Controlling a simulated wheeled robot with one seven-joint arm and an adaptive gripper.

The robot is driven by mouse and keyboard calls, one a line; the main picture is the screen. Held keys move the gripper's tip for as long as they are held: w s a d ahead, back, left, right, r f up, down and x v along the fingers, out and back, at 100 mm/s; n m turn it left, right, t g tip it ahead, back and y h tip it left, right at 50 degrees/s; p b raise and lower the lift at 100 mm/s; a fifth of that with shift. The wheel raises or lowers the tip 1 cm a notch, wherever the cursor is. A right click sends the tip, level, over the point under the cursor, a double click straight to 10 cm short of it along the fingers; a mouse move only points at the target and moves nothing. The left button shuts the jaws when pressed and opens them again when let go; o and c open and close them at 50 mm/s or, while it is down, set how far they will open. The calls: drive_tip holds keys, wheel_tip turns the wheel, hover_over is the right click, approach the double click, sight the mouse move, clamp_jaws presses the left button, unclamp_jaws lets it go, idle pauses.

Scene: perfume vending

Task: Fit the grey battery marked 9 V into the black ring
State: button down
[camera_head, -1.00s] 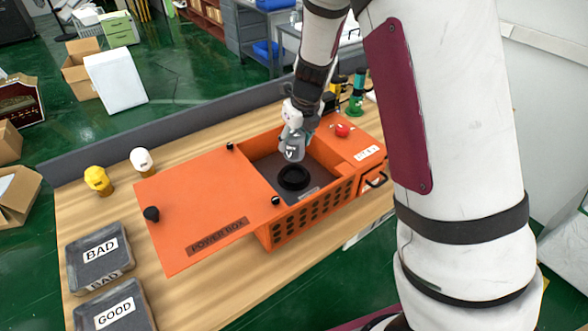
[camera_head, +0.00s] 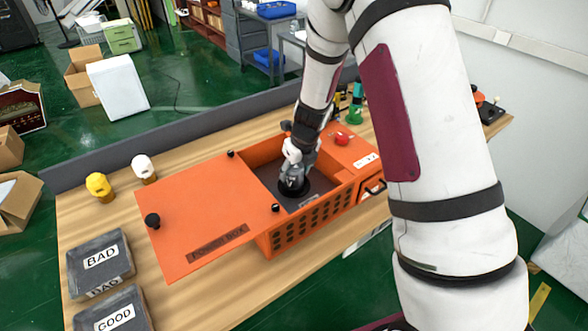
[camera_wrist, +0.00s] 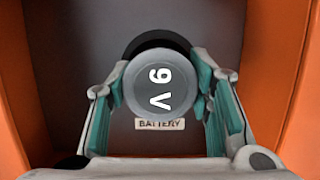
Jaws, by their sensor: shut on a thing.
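The grey battery (camera_wrist: 160,85) is marked 9 V on its round top, which faces the wrist camera. My gripper (camera_wrist: 160,76) is shut on it, with one finger on each side. In the head view my gripper (camera_head: 294,168) reaches down into the orange power box with the battery (camera_head: 292,186). The black ring (camera_head: 307,190) lies on the box floor at the battery's lower end. In the wrist view the ring (camera_wrist: 155,38) shows only as a dark arc past the battery's upper edge. The battery hides the rest, so I cannot tell whether it sits inside the ring.
The power box's orange walls (camera_wrist: 275,75) stand close on both sides. A BATTERY label (camera_wrist: 160,124) is on its floor. The orange lid (camera_head: 195,215) lies open to the left. A red button (camera_head: 341,138) is on the right panel. BAD (camera_head: 100,262) and GOOD (camera_head: 112,312) trays stand at left.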

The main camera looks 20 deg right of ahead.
drive_tip(key=shift+f, duration=0.25)
drive_tip(key=c, duration=0.8)
unclamp_jaws()
